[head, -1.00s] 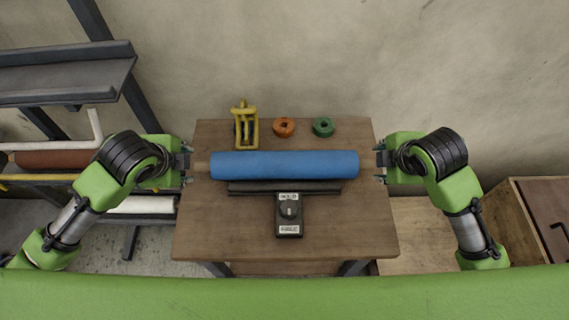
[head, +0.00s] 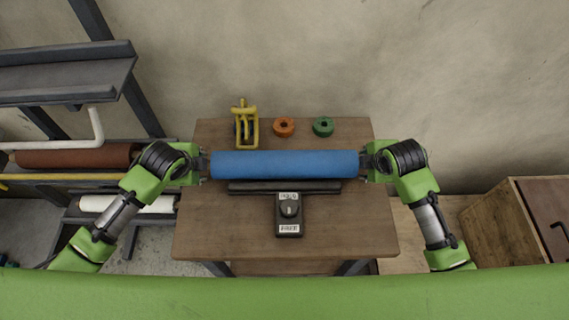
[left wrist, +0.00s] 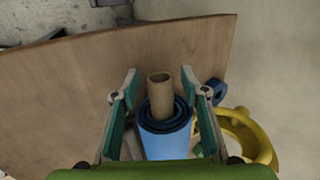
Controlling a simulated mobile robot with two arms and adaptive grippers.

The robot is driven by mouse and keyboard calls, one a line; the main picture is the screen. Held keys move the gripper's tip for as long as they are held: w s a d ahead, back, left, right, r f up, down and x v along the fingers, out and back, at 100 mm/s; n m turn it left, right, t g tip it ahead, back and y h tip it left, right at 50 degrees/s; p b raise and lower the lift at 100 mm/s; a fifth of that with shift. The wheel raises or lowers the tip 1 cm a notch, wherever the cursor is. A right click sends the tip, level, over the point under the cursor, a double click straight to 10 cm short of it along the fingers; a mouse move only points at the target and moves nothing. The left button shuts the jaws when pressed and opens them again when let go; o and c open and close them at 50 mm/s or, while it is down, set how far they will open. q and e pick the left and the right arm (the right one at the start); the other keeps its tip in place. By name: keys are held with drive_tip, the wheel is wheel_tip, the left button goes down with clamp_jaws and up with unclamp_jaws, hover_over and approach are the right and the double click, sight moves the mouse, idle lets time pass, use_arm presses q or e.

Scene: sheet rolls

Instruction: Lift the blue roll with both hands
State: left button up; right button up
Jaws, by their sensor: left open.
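The blue roll (head: 285,164) lies level across the wooden table in the head view. My left gripper (head: 204,165) is at its left end. The left wrist view shows the blue roll (left wrist: 167,140) end-on, with a tan core tube (left wrist: 160,92) sticking out. My left gripper (left wrist: 166,88) is open, with its fingers on either side of the core and a gap to each side. My right gripper (head: 363,164) is at the roll's right end, with its fingers looking apart. The right end of the core is hidden by this gripper.
A dark bar (head: 285,187) and a black control box (head: 289,215) with a knob lie in front of the roll. A yellow tool (head: 246,127), an orange ring (head: 284,127) and a green ring (head: 323,127) sit behind it. A rack (head: 65,80) stands left, a wooden cabinet (head: 508,220) right.

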use_arm(q)
clamp_jaws()
use_arm(e)
clamp_jaws()
